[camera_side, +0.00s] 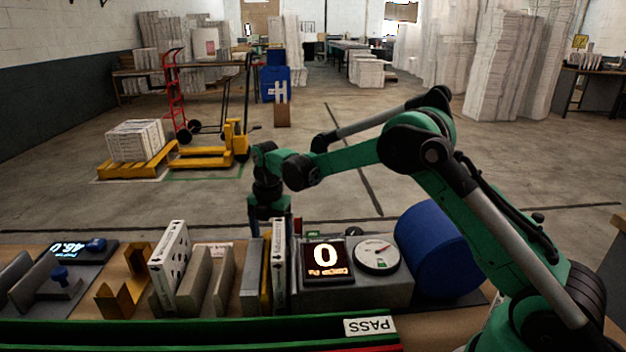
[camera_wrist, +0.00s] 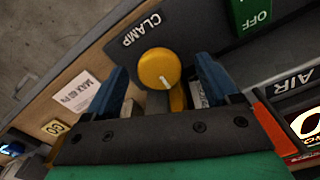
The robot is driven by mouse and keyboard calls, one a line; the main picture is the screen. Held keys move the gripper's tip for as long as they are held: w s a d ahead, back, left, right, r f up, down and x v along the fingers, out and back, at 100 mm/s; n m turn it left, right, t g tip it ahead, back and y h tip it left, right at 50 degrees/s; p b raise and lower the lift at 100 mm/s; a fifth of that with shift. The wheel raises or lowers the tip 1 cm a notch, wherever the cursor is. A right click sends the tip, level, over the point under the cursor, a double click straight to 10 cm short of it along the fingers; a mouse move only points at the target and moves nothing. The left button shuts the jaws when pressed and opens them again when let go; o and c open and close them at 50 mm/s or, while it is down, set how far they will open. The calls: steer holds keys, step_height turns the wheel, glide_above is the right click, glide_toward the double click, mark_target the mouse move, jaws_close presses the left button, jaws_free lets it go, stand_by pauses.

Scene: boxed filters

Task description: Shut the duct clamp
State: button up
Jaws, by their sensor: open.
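The clamp control is a round yellow knob (camera_wrist: 159,68) with a white pointer mark, on a dark panel lettered CLAMP (camera_wrist: 141,30). In the wrist view my gripper (camera_wrist: 162,66) is open, with one blue finger on each side of the knob. I cannot tell whether either finger touches it. In the side view my gripper (camera_side: 268,208) points down behind the grey fixture, its fingertips hidden. A white boxed filter (camera_side: 279,262) stands upright in the slot there. The blue duct cylinder (camera_side: 436,250) lies to the right. The clamp itself cannot be made out.
A "0" display (camera_side: 327,260) and a dial gauge (camera_side: 376,255) sit on the grey housing. Another filter (camera_side: 170,262) leans between grey plates at left, beside a yellow bracket (camera_side: 125,285). A green block lettered OFF (camera_wrist: 250,14) stands near the knob. A green PASS rail (camera_side: 200,332) runs in front.

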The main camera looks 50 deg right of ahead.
jaws_close()
steer(key=m, duration=0.4)
steer(key=shift+m, duration=0.3)
jaws_free()
steer(key=shift+r, duration=2.8)
